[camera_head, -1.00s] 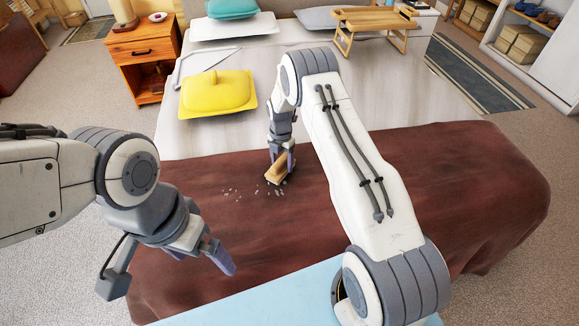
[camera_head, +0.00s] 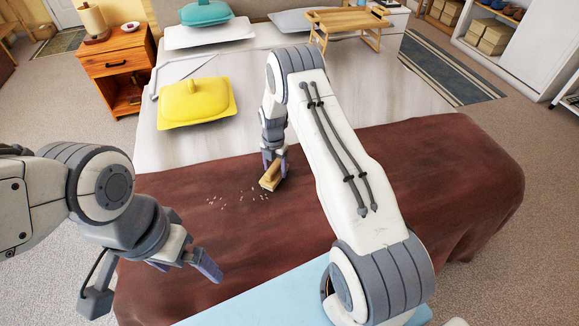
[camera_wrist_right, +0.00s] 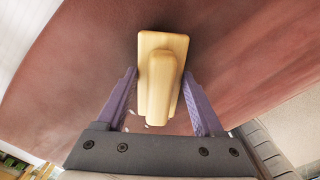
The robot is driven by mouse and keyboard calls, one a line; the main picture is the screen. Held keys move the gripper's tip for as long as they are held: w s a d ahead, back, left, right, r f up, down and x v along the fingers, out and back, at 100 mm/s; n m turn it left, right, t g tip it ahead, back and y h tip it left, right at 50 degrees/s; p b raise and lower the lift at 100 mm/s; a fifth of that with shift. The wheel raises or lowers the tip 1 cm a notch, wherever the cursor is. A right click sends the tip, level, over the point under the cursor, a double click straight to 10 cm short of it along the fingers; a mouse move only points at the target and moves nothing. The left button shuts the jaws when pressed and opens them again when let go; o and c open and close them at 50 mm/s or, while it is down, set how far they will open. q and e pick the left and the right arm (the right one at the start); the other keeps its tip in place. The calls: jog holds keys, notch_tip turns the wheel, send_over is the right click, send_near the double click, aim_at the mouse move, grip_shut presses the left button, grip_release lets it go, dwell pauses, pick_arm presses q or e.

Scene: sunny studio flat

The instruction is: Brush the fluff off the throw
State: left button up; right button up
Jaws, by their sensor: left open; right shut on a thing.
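The dark red-brown throw (camera_head: 330,195) lies across the end of the bed. Several small pale bits of fluff (camera_head: 240,195) are scattered on it, just left of the brush. The wooden brush (camera_head: 271,175) is in my right gripper (camera_head: 274,160), held low at the throw; I cannot tell if it touches. In the right wrist view the brush (camera_wrist_right: 162,75) sits between the two purple fingers, with a few pale specks of fluff partly hidden below it. My left gripper (camera_head: 185,268) is open and empty above the throw's front left part.
An orange-brown nightstand (camera_head: 118,70) is at the back left. The throw's right side is clear.

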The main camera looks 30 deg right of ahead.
jog(key=shift+s+a+p, duration=0.25)
jog(key=shift+s+p, duration=0.3)
jog(key=shift+s, duration=0.75)
jog(key=shift+s+a+p, duration=0.25)
jog(key=shift+s+p, duration=0.3)
jog(key=shift+s, duration=0.7)
jog(key=shift+f, duration=0.1)
